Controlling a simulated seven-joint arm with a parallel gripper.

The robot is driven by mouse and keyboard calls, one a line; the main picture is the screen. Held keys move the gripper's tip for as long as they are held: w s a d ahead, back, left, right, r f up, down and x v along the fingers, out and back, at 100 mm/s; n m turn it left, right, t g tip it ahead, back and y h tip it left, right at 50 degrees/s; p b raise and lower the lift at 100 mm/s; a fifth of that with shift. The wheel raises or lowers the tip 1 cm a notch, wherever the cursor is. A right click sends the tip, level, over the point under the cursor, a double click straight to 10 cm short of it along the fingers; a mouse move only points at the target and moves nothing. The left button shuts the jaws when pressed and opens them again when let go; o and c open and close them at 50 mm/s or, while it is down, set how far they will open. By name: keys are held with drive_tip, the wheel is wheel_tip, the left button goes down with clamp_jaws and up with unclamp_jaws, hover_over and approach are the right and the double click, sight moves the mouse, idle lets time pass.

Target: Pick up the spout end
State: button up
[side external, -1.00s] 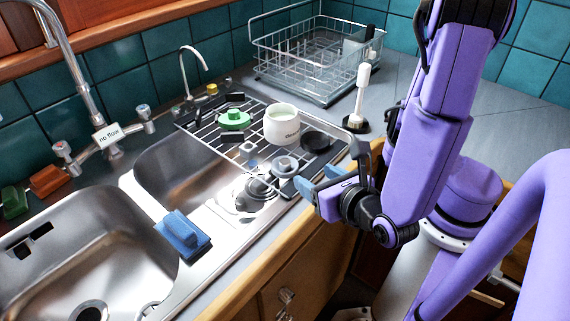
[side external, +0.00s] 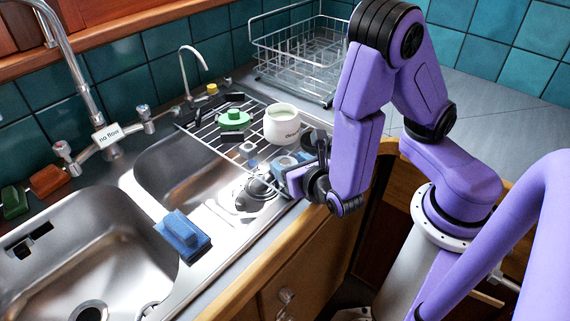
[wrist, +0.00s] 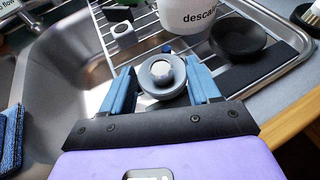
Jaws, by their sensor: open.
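A grey round stepped piece with a pale top (wrist: 162,76), which I take to be the spout end, sits by the near edge of the wire rack in the wrist view. My gripper (wrist: 160,80) is open, its blue fingers on the left and right of this piece. I cannot tell whether they touch it. In the side view my gripper (side external: 289,172) is low at the rack's near right corner and partly hides the piece. A small grey block with a round opening (wrist: 122,33) stands farther back on the rack.
A white pot (side external: 283,125) and a green lidded item (side external: 234,119) stand on the rack (side external: 205,133). A black round dish (wrist: 238,38) is right of my fingers. A blue sponge (side external: 183,234) lies on the sink divider. A wire dish basket (side external: 300,62) stands behind.

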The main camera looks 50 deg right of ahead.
sight(288, 165)
drive_tip(key=shift+x, duration=0.8)
drive_tip(key=c, duration=1.1)
drive_tip(key=shift+r, duration=0.15)
drive_tip(key=shift+r, duration=4.85)
